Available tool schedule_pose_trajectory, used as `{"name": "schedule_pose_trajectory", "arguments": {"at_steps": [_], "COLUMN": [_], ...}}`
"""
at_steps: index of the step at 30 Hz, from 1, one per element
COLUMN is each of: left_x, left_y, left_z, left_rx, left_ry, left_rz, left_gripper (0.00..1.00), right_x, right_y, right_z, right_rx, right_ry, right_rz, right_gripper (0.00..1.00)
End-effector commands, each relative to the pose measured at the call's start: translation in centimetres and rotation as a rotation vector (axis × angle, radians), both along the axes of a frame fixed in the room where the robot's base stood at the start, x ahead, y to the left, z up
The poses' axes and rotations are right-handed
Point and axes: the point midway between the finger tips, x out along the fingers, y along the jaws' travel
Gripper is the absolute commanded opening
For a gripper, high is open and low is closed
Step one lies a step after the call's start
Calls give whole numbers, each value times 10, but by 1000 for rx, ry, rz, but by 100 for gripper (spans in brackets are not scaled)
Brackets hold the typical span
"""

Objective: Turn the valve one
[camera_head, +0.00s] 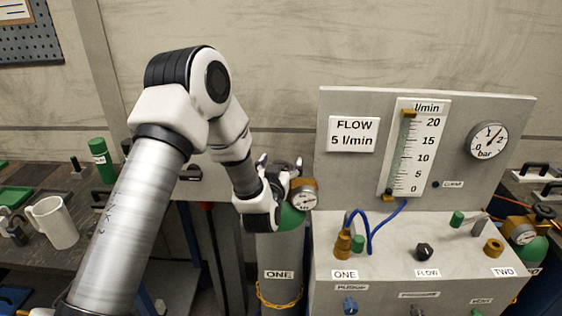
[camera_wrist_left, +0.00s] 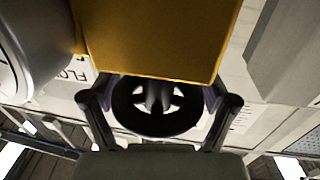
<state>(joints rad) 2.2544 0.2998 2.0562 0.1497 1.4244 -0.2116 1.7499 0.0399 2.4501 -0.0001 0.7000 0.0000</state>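The green and grey gas cylinder labelled ONE (camera_head: 280,245) stands left of the flow panel, with a brass regulator and round gauge (camera_head: 304,200) at its top. My left gripper (camera_head: 280,168) is at the cylinder's top, beside the regulator, and partly hides the valve there. In the left wrist view, a black spoked handwheel (camera_wrist_left: 122,112) lies between the two widely spread fingers of my left gripper (camera_wrist_left: 158,102). The fingers are either side of its rim and look slightly apart from it. A yellow brass block (camera_wrist_left: 155,40) is just beyond the wheel. My right gripper is not in view.
The flow panel (camera_head: 350,175) and its console (camera_head: 385,245) stand close on the right, with blue hoses (camera_head: 370,230) and brass fittings. A bench (camera_head: 20,260) on the left holds a white mug (camera_head: 52,222) and a green bottle (camera_head: 101,160).

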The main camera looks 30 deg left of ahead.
Motion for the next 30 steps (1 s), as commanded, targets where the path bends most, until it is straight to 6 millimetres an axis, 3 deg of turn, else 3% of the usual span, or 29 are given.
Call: {"name": "schedule_pose_trajectory", "arguments": {"at_steps": [1,3,11,18,24,30], "left_x": [0,0,0,-1,-4,-6], "left_y": [0,0,0,3,7,8], "left_z": [0,0,-1,-2,1,1], "left_rx": [0,0,2,5,4,-1], "left_ry": [0,0,0,-5,-4,-3], "left_rz": [0,0,28,241,421,471], "left_gripper": [61,36,36,36,36,36], "right_x": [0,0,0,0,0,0], "right_y": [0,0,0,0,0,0], "right_z": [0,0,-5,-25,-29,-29], "right_rx": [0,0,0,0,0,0], "right_ry": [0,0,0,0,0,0], "right_rz": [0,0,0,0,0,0], "right_gripper": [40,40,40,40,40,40]}}
